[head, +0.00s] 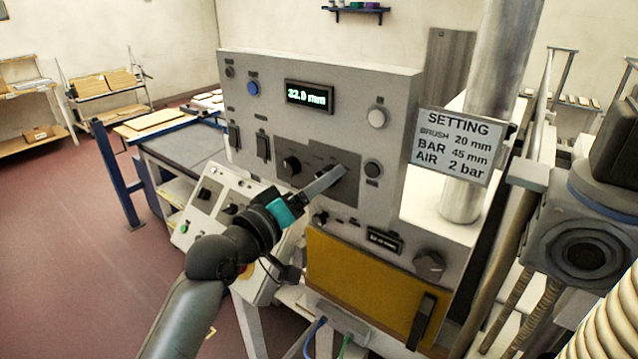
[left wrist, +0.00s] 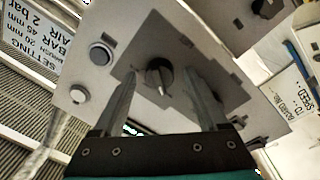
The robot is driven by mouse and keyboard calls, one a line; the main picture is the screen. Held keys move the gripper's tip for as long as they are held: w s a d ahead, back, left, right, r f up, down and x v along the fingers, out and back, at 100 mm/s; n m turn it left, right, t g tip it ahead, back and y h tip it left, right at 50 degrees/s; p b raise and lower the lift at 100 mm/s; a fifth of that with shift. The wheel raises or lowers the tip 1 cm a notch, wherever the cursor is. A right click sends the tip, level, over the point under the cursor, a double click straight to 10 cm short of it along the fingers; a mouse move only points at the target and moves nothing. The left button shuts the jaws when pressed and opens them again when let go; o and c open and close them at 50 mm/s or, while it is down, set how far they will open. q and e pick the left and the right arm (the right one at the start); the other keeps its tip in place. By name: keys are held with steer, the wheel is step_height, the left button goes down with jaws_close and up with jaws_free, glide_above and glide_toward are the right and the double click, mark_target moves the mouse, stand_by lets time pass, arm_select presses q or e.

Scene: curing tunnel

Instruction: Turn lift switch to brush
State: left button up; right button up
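The grey control panel (head: 320,110) has a dark plate with two black rotary switches; their labels are too small to read, so I cannot tell which one is the lift switch. The left switch (head: 291,166) is clear of my gripper. The other is largely hidden by my left gripper (head: 334,174) in the head view. In the left wrist view a black switch (left wrist: 158,76) with a pale pointer mark lies between the two fingers of my left gripper (left wrist: 160,85). The fingers are apart, with a gap on each side of it. My right gripper is out of view.
A sign (head: 455,146) lists brush 20 mm, bar 45 mm, air 2 bar. A sloped white console (head: 220,208) stands left of the panel, a yellow cover (head: 365,288) below it. Pipework crowds the right; the floor at left is open.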

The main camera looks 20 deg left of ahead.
arm_select(q)
steer(key=b+v, duration=0.1)
steer(key=v, duration=1.4)
steer(key=shift+f+b, duration=0.1)
steer(key=shift+b, duration=0.2)
stand_by(0.4)
